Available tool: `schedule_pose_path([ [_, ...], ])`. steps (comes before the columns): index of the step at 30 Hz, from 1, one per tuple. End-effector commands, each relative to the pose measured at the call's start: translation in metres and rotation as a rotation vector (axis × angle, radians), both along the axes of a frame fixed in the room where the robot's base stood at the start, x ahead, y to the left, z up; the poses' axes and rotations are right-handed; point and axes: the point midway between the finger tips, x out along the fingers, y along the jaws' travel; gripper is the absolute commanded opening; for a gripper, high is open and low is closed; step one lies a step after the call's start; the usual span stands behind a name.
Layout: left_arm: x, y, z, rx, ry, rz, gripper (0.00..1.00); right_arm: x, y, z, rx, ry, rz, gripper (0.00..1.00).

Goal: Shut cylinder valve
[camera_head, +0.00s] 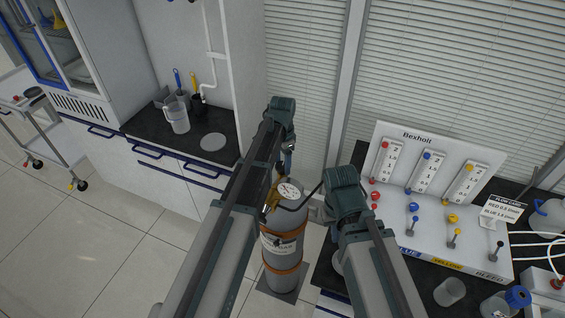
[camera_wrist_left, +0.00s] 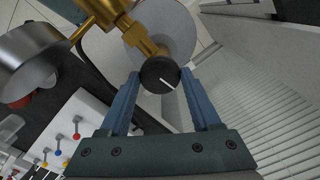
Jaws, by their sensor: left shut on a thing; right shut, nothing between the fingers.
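The grey gas cylinder (camera_head: 284,222) stands upright on the floor with orange bands. A round gauge (camera_head: 289,190) and a brass valve body (camera_head: 271,199) are at its top. In the left wrist view, the brass fitting (camera_wrist_left: 135,32) carries a round black knob (camera_wrist_left: 160,76) with a white line. My left gripper (camera_head: 288,158) reaches down over the cylinder top. In the wrist view, my left gripper (camera_wrist_left: 163,88) has its fingers on either side of the knob, shut on it. My right gripper (camera_head: 318,212) is shut and empty, beside the cylinder's right side; its fingertips are hard to see.
A white Bexholt panel (camera_head: 430,185) with flow tubes and coloured knobs stands on the dark bench at right. A clear beaker (camera_head: 449,292) is near its front. A dark counter (camera_head: 150,125) with a jug (camera_head: 177,117) is at left. The tiled floor between is clear.

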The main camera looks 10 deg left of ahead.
Motion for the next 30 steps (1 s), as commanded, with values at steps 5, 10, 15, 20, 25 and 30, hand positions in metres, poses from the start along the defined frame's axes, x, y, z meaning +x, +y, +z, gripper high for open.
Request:
schedule_pose_path([
  [5,-0.0003,0.0,-0.0001,0.001,0.001,-0.087,0.08,0.0,0.0,-0.0001,0.0,0.0,0.0,0.0],
  [10,-0.0004,0.0001,-0.0001,0.001,0.001,-0.136,0.08,0.0,0.0,-0.0001,0.0,0.0,0.0,0.0],
  [15,-0.0003,0.0002,-0.0001,0.001,0.001,-0.16,0.08,0.0,0.0,-0.0001,0.0,0.0,0.0,0.0],
  [20,-0.0004,0.0001,-0.0001,0.001,0.001,-0.166,0.08,0.0,0.0,-0.0001,0.0,0.0,0.0,0.0],
  [25,-0.0003,0.0,-0.0001,0.001,0.001,-0.166,0.08,0.0,0.0,-0.0001,0.0,0.0,0.0,0.0],
  [30,-0.0003,0.0,-0.0001,0.001,0.001,-0.166,0.78,0.0,0.0,-0.0001,0.0,0.0,0.0,0.0],
])
